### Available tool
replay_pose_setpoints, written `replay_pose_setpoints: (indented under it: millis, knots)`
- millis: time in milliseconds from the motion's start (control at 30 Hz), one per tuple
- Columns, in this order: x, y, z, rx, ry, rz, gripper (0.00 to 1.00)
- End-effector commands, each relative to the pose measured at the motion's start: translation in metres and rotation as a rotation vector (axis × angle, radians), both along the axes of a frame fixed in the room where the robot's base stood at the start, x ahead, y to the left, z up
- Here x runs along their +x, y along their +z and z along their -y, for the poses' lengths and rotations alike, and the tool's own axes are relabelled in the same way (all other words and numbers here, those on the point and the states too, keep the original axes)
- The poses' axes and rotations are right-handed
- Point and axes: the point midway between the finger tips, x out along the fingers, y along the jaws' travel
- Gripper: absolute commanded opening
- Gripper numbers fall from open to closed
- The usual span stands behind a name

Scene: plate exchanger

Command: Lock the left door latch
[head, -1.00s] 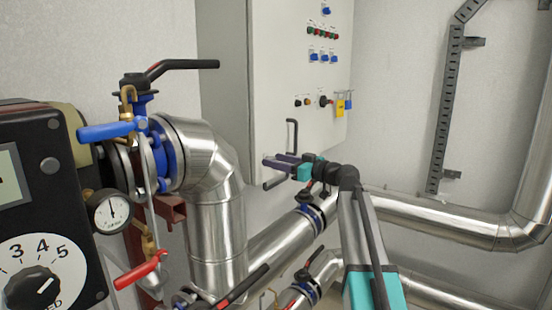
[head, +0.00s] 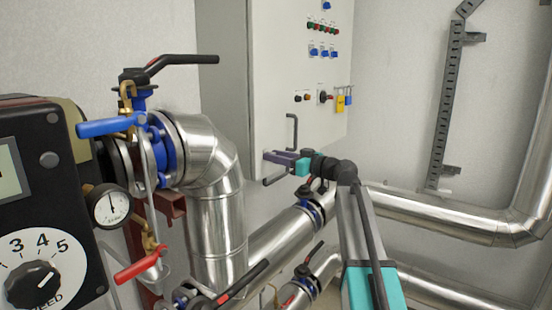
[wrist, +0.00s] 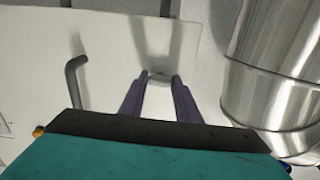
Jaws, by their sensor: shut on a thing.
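The pale cabinet door (head: 280,80) stands in the middle of the head view; it fills the upper left of the wrist view. My gripper (head: 275,157) is at its lower part, with purple fingers pointing at the door. A dark bent handle (head: 291,132) rises just above the fingers, and a second dark bent bar (head: 273,180) shows just below them. In the wrist view, one bent grey handle (wrist: 74,82) stands left of the fingers, outside them. My fingers (wrist: 158,78) are shut on a small grey latch part, mostly hidden; its exact shape is unclear.
Silver pipes (head: 215,210) run left of and below my arm, with a blue-collared valve (head: 310,210) close under it. A black control box (head: 45,200) and gauge (head: 111,205) are at left. Padlocks (head: 340,103) hang on the cabinet's right side.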

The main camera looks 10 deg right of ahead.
Motion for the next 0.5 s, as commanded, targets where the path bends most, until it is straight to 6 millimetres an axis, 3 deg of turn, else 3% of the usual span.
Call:
replay_pose_setpoints:
  millis: [500]
  knots:
    - [0.0006, -0.0038, 0.0001, 0.188, 0.0, -0.174, 0.07]
